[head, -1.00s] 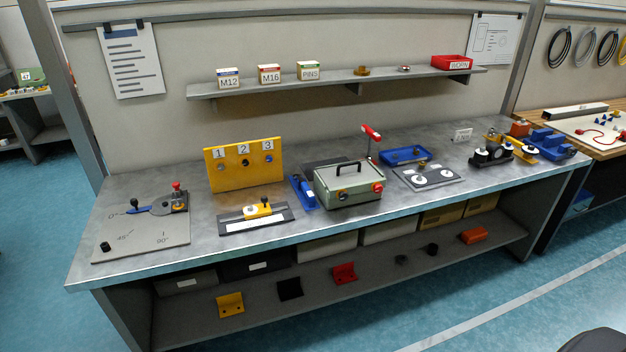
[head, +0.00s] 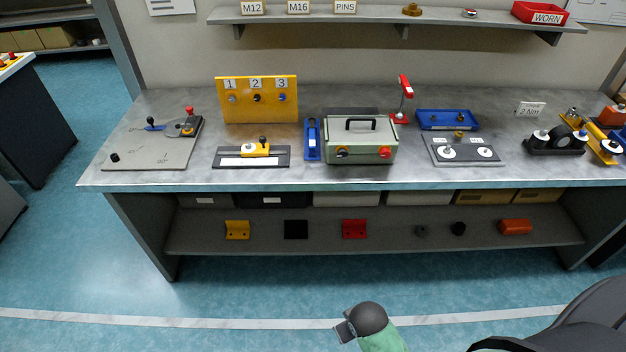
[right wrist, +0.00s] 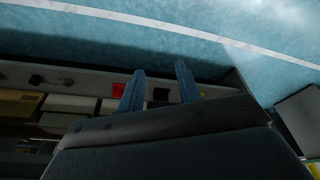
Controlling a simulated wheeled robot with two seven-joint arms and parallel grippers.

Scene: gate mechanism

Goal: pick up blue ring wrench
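I cannot pick out a blue ring wrench for certain. A narrow blue piece (head: 312,139) lies on the bench left of the grey-green box; its small details are too small to tell. A blue tray (head: 432,126) sits behind the grey plate with white discs. My left gripper is not in view.
The grey bench (head: 210,180) carries a yellow numbered panel (head: 257,112), a grey-green box (head: 360,140), a red upright lever (head: 405,88) and a black roller fixture (head: 553,142). The lower shelf (head: 330,238) holds several parts. Floor in front is open.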

